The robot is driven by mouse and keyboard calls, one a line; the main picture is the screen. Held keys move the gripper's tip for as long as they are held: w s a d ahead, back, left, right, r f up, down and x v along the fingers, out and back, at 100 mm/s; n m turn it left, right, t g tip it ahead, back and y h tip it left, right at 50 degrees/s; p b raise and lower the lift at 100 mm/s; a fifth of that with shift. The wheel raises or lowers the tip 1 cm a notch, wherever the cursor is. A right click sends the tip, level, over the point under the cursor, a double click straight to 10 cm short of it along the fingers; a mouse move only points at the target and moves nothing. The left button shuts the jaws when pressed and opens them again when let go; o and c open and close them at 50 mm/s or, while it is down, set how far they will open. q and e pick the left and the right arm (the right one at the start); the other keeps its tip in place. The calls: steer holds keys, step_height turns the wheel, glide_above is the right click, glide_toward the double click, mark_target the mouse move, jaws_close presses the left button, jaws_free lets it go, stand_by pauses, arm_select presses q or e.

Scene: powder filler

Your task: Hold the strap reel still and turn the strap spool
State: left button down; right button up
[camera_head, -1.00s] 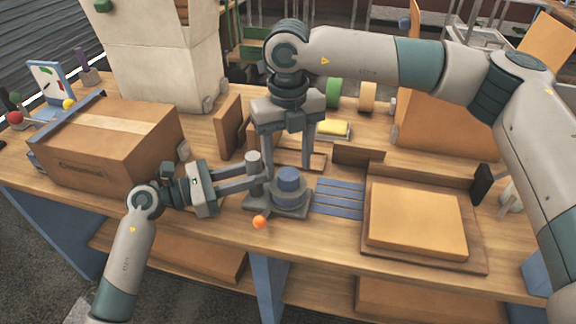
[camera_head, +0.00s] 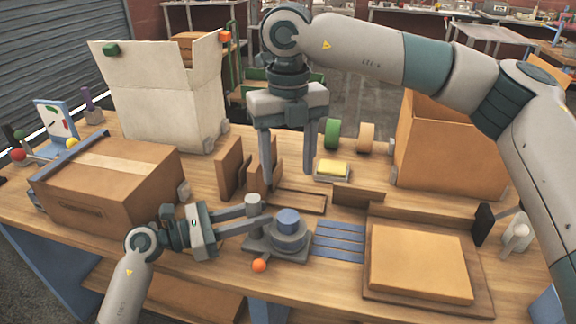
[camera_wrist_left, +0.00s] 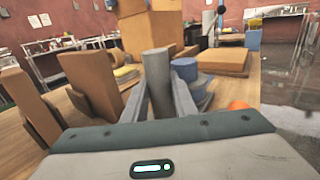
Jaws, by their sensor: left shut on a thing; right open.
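The strap reel (camera_head: 262,247) is a grey unit on the table, with a square base, an upright grey post (camera_head: 253,203) and a round grey drum. A blue cylinder, which looks like the strap spool (camera_head: 288,216), tops the drum. My left gripper (camera_head: 250,212) is shut on the grey post. The left wrist view shows the post (camera_wrist_left: 157,72) upright between the fingers, with the blue spool (camera_wrist_left: 184,68) just right of it. My right gripper (camera_head: 289,180) is open and empty, fingers pointing down, above and apart from the spool.
An orange ball (camera_head: 259,266) is at the reel's front edge. Blue strips (camera_head: 340,240) and a tray with a tan block (camera_head: 420,262) lie to the right. A taped cardboard box (camera_head: 110,185) stands left; brown upright panels (camera_head: 229,168) stand behind the left gripper.

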mark_target(289, 216)
steer(key=n, duration=1.4)
steer(key=shift+f, duration=0.15)
steer(key=shift+f, duration=5.9)
steer(key=c, duration=1)
